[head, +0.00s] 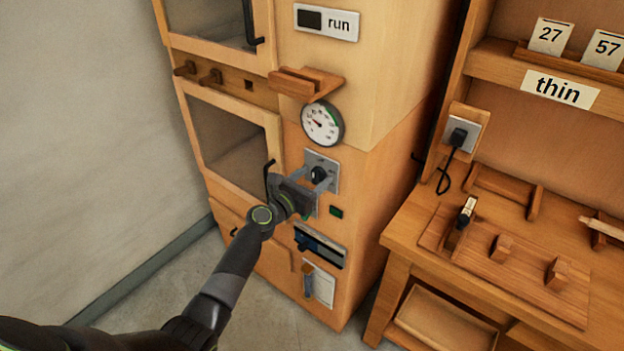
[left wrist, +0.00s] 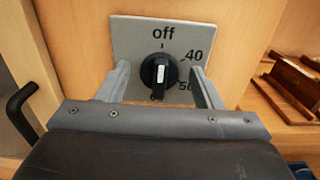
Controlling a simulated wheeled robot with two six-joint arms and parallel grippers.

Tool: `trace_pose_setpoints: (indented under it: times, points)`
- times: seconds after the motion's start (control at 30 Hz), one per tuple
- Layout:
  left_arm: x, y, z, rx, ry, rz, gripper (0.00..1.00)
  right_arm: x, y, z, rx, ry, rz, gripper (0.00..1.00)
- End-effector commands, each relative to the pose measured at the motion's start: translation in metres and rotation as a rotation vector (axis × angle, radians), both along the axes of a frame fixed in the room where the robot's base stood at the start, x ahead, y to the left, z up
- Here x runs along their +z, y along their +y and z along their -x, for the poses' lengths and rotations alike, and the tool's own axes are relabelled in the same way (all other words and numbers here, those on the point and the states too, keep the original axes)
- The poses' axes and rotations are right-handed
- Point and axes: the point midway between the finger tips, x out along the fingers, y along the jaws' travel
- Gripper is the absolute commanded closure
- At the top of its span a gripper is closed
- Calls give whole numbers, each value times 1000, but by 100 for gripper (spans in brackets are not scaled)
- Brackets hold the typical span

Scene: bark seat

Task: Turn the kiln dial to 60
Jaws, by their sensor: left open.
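The kiln dial (left wrist: 159,76) is a round black knob with a white mark on a grey plate (left wrist: 130,32). In the left wrist view the plate reads "off" at the top, 40 at right and 50 lower right; the bottom label is mostly hidden. The knob's bar stands about upright, in line with "off". My left gripper (left wrist: 161,80) is open, with one finger on each side of the knob and gaps visible. In the head view the left gripper (head: 312,181) is at the dial plate (head: 329,163) on the kiln front. My right gripper is out of view.
A round gauge (head: 322,123) and a wooden ledge (head: 305,82) sit above the dial. A green button (head: 336,212) and a dark slot panel (head: 320,246) are below. A black door handle (head: 268,175) is close at left. A workbench (head: 400,242) stands at right.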

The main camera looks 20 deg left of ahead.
Motion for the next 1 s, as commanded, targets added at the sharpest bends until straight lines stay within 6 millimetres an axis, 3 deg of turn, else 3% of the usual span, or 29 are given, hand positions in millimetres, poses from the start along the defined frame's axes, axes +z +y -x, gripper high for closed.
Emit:
trace_pose_setpoints:
  times: [0.13,0.47,0.77,1.0]
  points:
    - [0,0,0,0,0,0,40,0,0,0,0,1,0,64]
    - [0,0,0,0,0,0,83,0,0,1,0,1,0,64]
    - [0,0,1,0,-12,-34,84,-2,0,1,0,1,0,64]
    - [-1,-1,1,-1,-59,-159,84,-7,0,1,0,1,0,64]
